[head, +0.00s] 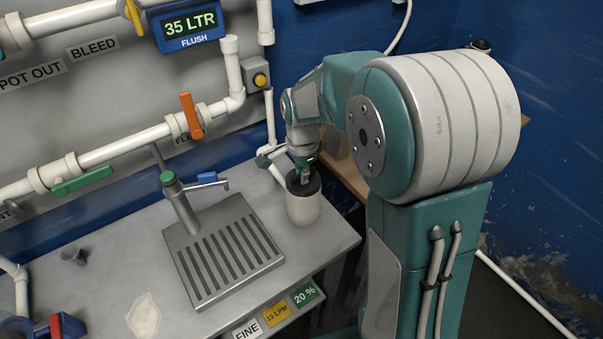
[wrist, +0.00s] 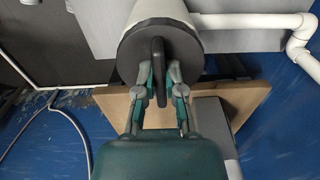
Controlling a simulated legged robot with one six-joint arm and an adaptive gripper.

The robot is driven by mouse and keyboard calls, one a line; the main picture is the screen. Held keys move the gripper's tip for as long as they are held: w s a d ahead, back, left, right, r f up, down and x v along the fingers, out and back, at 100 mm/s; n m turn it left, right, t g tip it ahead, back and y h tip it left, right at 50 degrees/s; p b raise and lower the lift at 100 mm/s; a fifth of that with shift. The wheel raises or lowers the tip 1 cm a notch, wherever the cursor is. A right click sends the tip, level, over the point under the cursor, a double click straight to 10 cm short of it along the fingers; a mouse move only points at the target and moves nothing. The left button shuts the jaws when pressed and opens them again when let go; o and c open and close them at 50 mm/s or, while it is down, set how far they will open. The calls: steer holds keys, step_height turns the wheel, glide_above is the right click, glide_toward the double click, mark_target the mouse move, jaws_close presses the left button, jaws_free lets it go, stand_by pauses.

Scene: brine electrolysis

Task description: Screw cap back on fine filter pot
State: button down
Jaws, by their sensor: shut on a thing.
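The fine filter pot (head: 303,208) is a pale upright cylinder at the back right of the grey bench, beside the drain grate. Its dark round cap (head: 312,186) is at the top of the pot. The pot (wrist: 184,13) and the cap (wrist: 187,61) also show in the wrist view, where a raised bar handle crosses the cap. My gripper (head: 304,182) reaches down from above. In the wrist view my gripper (wrist: 159,75) has its fingers on both sides of the handle, shut on it. I cannot tell whether the cap is threaded on or only resting.
A metal drain grate (head: 222,250) with a tap (head: 183,205) stands left of the pot. White pipes with an orange valve handle (head: 191,115) and a green one (head: 84,180) run along the wall. A small grey cup (head: 73,256) and a pale puddle-like patch (head: 143,316) lie at the left.

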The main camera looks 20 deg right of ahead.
steer(key=c, duration=0.7)
jaws_free()
steer(key=shift+s+f, duration=0.2)
steer(key=shift+s, duration=0.05)
steer(key=shift+o, duration=0.2)
steer(key=shift+d, duration=0.1)
steer(key=shift+w+r, duration=0.15)
steer(key=shift+r, duration=0.05)
step_height(320, 180, up, 12)
steer(key=s+r+n+t, duration=0.2)
steer(key=s+n+t, duration=0.3)
steer(key=s+n, duration=0.9)
steer(key=s, duration=0.6)
steer(key=shift+s+t, duration=0.25)
steer(key=shift+t, duration=0.05)
